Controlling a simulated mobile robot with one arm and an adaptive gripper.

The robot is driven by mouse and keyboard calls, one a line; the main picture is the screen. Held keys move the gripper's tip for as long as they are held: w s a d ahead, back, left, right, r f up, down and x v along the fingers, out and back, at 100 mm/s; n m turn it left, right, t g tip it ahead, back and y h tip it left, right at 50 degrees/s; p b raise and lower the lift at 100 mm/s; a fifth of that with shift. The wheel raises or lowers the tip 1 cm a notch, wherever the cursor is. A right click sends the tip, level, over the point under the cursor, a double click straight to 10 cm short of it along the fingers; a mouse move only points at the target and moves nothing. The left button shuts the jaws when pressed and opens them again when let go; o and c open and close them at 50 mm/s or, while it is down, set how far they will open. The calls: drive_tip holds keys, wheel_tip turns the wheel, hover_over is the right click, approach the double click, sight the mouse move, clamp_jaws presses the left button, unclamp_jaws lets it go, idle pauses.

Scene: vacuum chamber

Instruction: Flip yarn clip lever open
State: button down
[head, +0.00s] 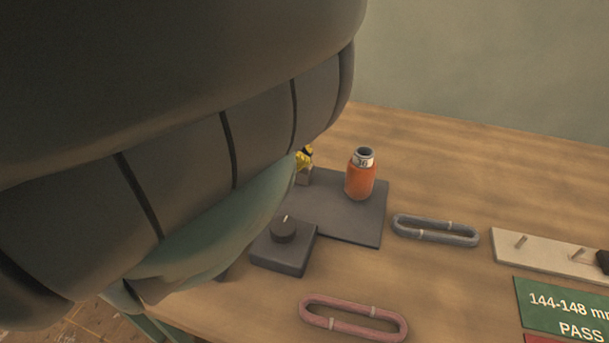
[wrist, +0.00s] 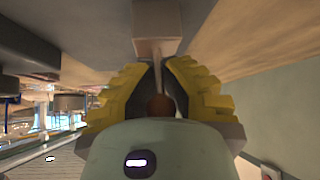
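My gripper (wrist: 158,80) has yellow stepped fingers with dark inner pads. In the wrist view they stand close on both sides of a thin stem with a round brown knob (wrist: 159,107). The stem runs to a pale block (wrist: 157,25) at the top; this looks like the lever of the clip. I cannot tell whether the pads touch the stem or knob. In the head view a yellow fingertip (head: 304,159) shows at a small block (head: 303,178) on a dark plate (head: 345,222). My arm hides the rest of the gripper and most of the clip there.
An orange jar (head: 360,177) stands on the plate, right of the fingertip. A dark box with a knob (head: 283,250) is in front. A grey loop (head: 435,231), a pink loop (head: 352,318), a pegged board (head: 545,256) and a green sign (head: 560,308) lie on the wooden table.

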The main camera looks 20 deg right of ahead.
drive_tip(key=shift+w+a+f+g+h+b, duration=0.25)
drive_tip(key=shift+f+g+h+b, duration=0.4)
drive_tip(key=shift+b, duration=2.1)
drive_tip(key=shift+a+r+h+b, duration=0.1)
drive_tip(key=shift+r+h+b, duration=0.3)
drive_tip(key=shift+b, duration=0.65)
drive_tip(key=shift+r, duration=0.15)
drive_tip(key=c, duration=1.1)
unclamp_jaws()
drive_tip(key=shift+a, duration=0.1)
drive_tip(key=v, duration=0.6)
drive_tip(key=shift+w, duration=0.1)
drive_tip(key=shift+w+a+r, duration=0.25)
drive_tip(key=shift+a+r, duration=0.1)
drive_tip(key=shift+a, duration=0.15)
